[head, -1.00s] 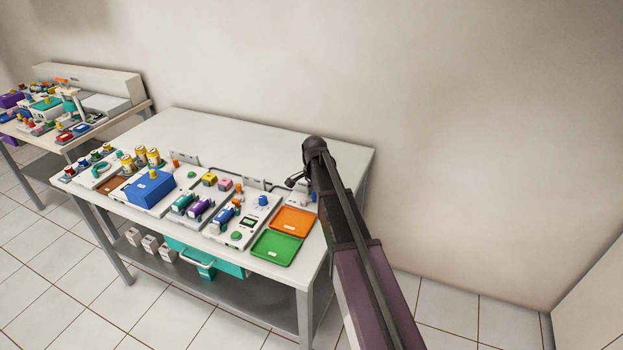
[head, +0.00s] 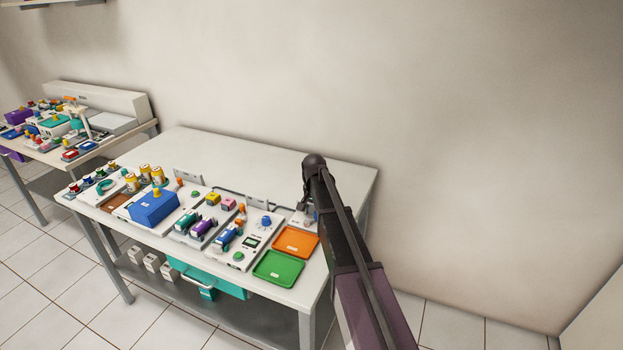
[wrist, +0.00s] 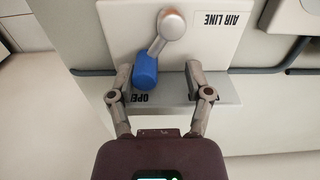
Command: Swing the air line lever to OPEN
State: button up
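The air line lever (wrist: 147,70) has a blue grip on a short silver arm, which runs from a round silver hub (wrist: 172,24) on a pale panel (wrist: 125,35). The panel carries an AIR LINE label (wrist: 222,20) and an OPEN label (wrist: 137,98), upside down in the wrist view. My gripper (wrist: 158,70) is open. The blue grip lies between its fingers, close beside the left one; I cannot tell whether they touch. The right finger is clear of it. The OPEN label is partly covered by the left finger. In the head view my arm mostly hides the lever.
The white table (head: 270,165) holds several devices left of my arm. An orange tray (head: 296,241) and a green tray (head: 278,268) lie at its right end. A dark hose (wrist: 245,70) runs beside the panel. The table's back strip is clear.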

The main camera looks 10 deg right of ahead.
jog(key=shift+w+a+n, duration=0.25)
jog(key=shift+a+n, duration=0.05)
jog(key=shift+n, duration=0.7)
jog(key=shift+r+n, duration=0.15)
jog(key=shift+n, duration=0.15)
notch_tip(320, 180, up, 14)
jog(key=p, duration=1.4)
jog(key=shift+f, duration=0.25)
jog(key=shift+s+d+m, duration=0.15)
jog(key=shift+d+m, duration=0.1)
jog(key=shift+m, duration=0.6)
jog(key=shift+s+d+m, duration=0.15)
jog(key=shift+d+m, duration=0.05)
jog(key=shift+m, duration=0.65)
jog(key=shift+f+b, duration=0.25)
jog(key=shift+b, duration=0.05)
notch_tip(320, 180, down, 13)
jog(key=b, duration=1.3)
jog(key=shift+f, duration=0.2)
